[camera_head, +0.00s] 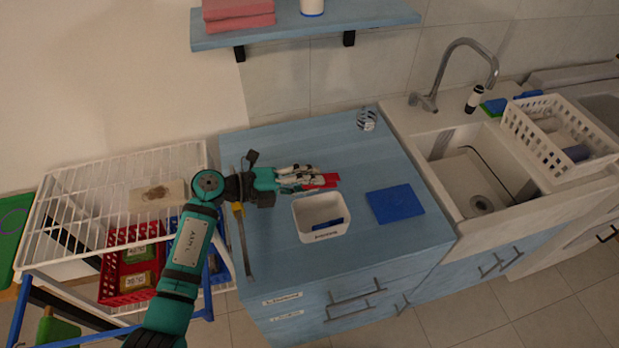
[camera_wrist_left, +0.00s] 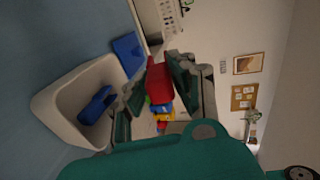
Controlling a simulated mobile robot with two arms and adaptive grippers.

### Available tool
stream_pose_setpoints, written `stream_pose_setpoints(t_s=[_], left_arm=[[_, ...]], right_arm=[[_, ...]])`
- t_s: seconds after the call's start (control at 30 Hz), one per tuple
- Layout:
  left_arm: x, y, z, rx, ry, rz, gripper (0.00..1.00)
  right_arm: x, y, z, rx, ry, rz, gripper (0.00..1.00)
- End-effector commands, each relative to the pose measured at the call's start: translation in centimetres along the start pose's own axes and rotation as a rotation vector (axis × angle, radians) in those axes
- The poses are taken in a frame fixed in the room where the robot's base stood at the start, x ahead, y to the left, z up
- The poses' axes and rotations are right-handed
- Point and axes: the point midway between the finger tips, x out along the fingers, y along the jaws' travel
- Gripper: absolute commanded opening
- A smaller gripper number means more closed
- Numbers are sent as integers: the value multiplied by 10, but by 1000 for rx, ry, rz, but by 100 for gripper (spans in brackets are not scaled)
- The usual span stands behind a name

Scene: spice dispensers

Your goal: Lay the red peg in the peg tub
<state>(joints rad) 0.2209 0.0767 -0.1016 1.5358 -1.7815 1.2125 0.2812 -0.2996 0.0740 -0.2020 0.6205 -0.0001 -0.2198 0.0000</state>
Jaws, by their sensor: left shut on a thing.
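The red peg (camera_head: 322,182) is in the fingers of my left gripper (camera_head: 308,180), just above and behind the peg tub in the head view. In the left wrist view the red peg (camera_wrist_left: 159,84) sits between the two fingers of the gripper (camera_wrist_left: 158,88). The peg tub is a white open box (camera_head: 305,218) on the blue counter; a blue peg (camera_head: 328,224) lies inside it. In the left wrist view the tub (camera_wrist_left: 48,103) is left of the gripper, with the blue peg (camera_wrist_left: 97,104) in it. My right gripper is not in view.
A flat blue mat (camera_head: 395,204) lies right of the tub on the blue counter (camera_head: 290,265). A metal whisk-like item (camera_head: 366,120) is at the back. The sink (camera_head: 470,175) is to the right. A white wire rack (camera_head: 95,190) and a red crate (camera_head: 130,262) stand left.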

Motion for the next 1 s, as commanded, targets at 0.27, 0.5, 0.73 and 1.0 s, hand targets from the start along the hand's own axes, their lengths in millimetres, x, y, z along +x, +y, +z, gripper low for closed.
stream_pose_setpoints(t_s=[0.27, 0.5, 0.73, 1.0], left_arm=[[4, 17, 0, 0, -2, -1, 5], [9, 40, 0, -1, -1, -1, 5], [13, 57, 0, 0, 0, -1, 5], [13, 59, 0, 1, 0, 0, 5]], right_arm=[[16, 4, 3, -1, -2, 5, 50], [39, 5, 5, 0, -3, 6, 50], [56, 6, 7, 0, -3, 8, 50], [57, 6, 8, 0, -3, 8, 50]])
